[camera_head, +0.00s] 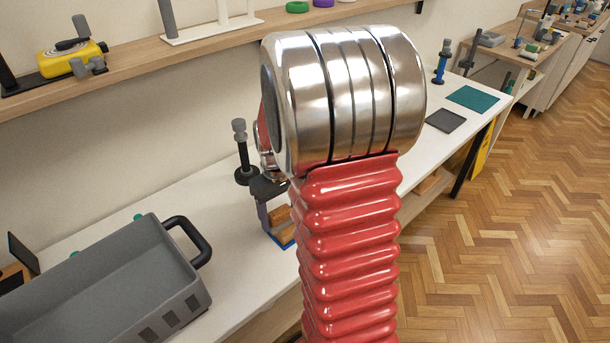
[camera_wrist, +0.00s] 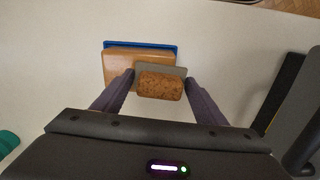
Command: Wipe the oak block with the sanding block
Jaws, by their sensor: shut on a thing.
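In the wrist view the oak block (camera_wrist: 120,62) is a brown wooden block lying on a blue base (camera_wrist: 112,43) on the white table. My gripper (camera_wrist: 160,83) is shut on the sanding block (camera_wrist: 160,86), a speckled brown, cork-like piece with a grey plate along its far side. The sanding block overlaps the right near part of the oak block in this view; whether they touch I cannot tell. In the head view my arm hides most of the gripper, and brown wood (camera_head: 280,216) shows above a blue edge beside the arm.
A grey tray (camera_head: 190,297) with a black handle stands at the left front of the table. A black stand with a grey top (camera_head: 243,150) is just behind the gripper. A dark square (camera_head: 445,121) and a teal mat (camera_head: 472,98) lie farther right.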

